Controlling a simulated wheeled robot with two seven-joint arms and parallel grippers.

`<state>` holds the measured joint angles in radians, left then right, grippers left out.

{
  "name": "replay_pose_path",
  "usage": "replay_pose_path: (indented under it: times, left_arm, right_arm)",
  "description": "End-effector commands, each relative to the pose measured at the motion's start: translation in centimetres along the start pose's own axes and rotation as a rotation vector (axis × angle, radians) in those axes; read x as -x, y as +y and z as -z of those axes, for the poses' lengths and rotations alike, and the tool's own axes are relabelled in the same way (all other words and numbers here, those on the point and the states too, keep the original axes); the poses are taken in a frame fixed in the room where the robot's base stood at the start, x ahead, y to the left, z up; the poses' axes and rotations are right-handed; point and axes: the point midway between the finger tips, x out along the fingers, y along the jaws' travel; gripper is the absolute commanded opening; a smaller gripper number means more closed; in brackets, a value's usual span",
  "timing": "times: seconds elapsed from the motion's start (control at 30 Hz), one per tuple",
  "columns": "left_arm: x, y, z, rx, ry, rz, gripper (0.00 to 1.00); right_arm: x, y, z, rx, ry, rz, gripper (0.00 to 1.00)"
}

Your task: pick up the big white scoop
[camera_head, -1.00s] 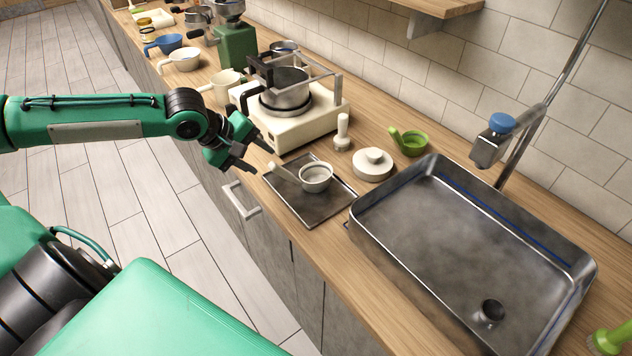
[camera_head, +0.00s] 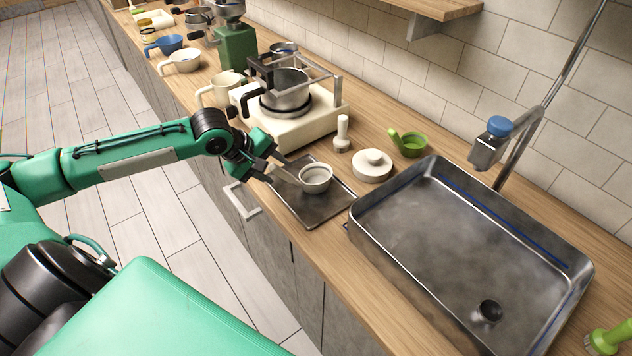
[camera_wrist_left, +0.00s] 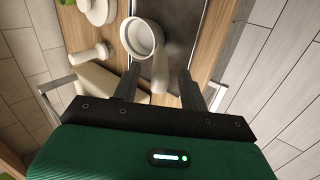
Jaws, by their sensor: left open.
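The big white scoop (camera_head: 316,180), a round cup with a straight handle, rests on a dark metal tray (camera_head: 308,213) on the counter. Its handle points left toward my left gripper (camera_head: 282,171). The left gripper is open just above the tray's left part, its fingers near the handle. In the left wrist view the scoop's cup (camera_wrist_left: 139,37) lies beyond the fingertips, and its handle runs back toward the space between the two open fingers (camera_wrist_left: 159,78). I cannot tell whether the fingers touch the handle. My right gripper is not in view.
A steel sink (camera_head: 465,260) lies right of the tray. A round white lid (camera_head: 372,166), a white stamp-like tool (camera_head: 342,134) and a green cup (camera_head: 412,144) stand behind it. A cream stove (camera_head: 285,128) with a pot (camera_head: 286,90) is close behind my gripper.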

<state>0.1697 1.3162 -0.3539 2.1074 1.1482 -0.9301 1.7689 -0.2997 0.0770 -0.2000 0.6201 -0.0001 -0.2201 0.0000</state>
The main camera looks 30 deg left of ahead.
Motion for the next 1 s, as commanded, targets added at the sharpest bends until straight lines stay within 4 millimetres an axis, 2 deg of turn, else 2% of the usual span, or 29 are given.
replay_pose_path:
  times: [0.2, 0.4, 0.7, 0.77, 0.93, 1.0]
  left_arm:
    - [-2.3, 0.2, -0.2, 0.002, -0.004, -0.001, 0.44]
    - [-4.3, 0.0, -0.1, 0.0, -0.002, 0.0, 0.44]
    - [-4.7, -0.1, -0.1, -0.002, -0.001, 0.001, 0.44]
    - [-4.7, -0.1, -0.1, -0.002, -0.001, 0.001, 0.34]
    - [-4.7, -0.1, -0.1, -0.002, -0.001, 0.001, 0.0]
    - [-4.7, -0.1, -0.1, -0.001, -0.001, 0.001, 0.0]
  right_arm:
    - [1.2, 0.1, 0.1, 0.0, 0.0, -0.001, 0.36]
    - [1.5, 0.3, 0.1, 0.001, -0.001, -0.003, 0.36]
    - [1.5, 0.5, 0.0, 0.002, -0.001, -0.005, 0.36]
    - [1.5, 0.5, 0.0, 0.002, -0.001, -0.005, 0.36]
    - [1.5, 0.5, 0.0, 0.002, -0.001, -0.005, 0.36]
    - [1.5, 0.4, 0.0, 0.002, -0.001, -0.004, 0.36]
